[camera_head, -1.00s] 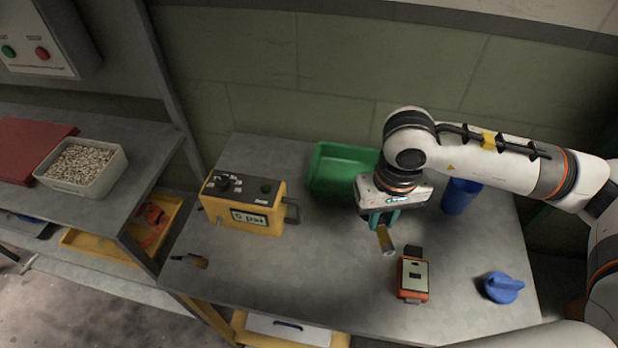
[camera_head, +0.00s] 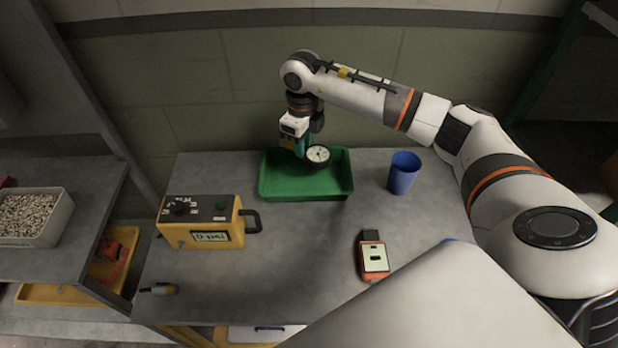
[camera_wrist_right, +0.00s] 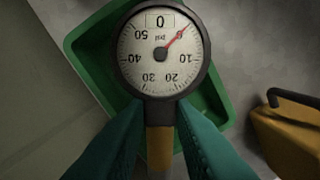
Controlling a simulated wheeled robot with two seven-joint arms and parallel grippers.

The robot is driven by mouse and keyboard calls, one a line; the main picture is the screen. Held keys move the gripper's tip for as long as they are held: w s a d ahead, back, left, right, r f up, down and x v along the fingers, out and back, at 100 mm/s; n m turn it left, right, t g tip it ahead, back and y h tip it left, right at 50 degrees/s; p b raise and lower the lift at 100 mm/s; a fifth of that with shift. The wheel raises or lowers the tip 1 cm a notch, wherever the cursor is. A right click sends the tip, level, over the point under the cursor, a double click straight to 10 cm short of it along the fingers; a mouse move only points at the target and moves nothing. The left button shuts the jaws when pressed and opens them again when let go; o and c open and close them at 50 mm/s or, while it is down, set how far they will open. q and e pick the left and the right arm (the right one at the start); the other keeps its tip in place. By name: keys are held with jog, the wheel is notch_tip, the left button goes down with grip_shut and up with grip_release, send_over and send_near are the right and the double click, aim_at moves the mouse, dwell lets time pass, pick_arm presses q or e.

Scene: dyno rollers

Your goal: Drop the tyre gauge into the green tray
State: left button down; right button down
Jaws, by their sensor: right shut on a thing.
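The tyre gauge (camera_head: 317,155) has a round white dial with a black rim and a yellowish stem. My right gripper (camera_head: 302,150) is shut on its stem and holds it over the green tray (camera_head: 305,190). In the right wrist view the gauge dial (camera_wrist_right: 160,55) faces the camera, with its red needle pointing near 0. The teal fingers of my right gripper (camera_wrist_right: 160,145) lie on either side of the stem. The green tray (camera_wrist_right: 85,45) shows below and around the gauge. My left gripper is not in view.
A yellow box with a display (camera_head: 200,225) stands left of the tray. A blue cup (camera_head: 403,173) stands to the right. The middle of the bench is clear.

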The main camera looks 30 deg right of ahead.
jog(key=shift+w+d+f+m+b, duration=0.1)
jog(key=shift+d+f+m+b, duration=0.15)
jog(key=shift+f+m+b, duration=0.6)
jog(key=shift+w+d+f+m+b, duration=0.2)
jog(key=shift+f+b, duration=0.2)
jog(key=shift+f, duration=0.9)
jog(key=shift+w+d+f+m+b, duration=0.1)
jog(key=shift+d+f+m+b, duration=0.15)
jog(key=shift+f+m+b, duration=0.6)
jog(key=shift+f+n, duration=0.2)
jog(key=shift+n, duration=0.2)
jog(key=c, duration=1.2)
grip_release()
jog(key=shift+o, duration=0.2)
jog(key=shift+r, duration=0.1)
notch_tip(320, 180, up, 12)
jog(key=b, duration=0.1)
